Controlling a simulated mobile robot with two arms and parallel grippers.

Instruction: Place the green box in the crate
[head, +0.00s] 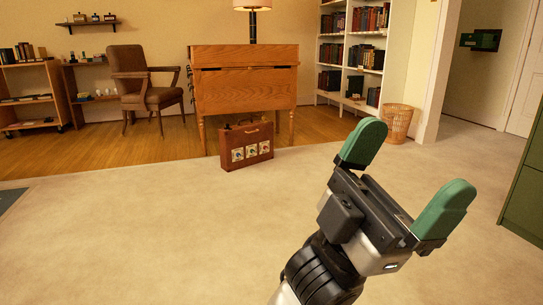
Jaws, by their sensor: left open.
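My left gripper (410,166) is raised over the carpet at the lower right of the head view. Its two green-padded fingers are spread wide with nothing between them. A dark green, box-like thing (486,39) is at the wall in the upper right, far beyond the gripper; it is too small to tell whether it is the green box. I cannot make out a crate in this view. My right gripper is not in view.
A wooden desk (244,85) stands at the back, with a brown case (246,146) on the floor before it. An armchair (145,82), a bookcase (337,52) and a wicker basket (397,123) stand around. A green cabinet (526,190) edges in right. The carpet (150,240) is clear.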

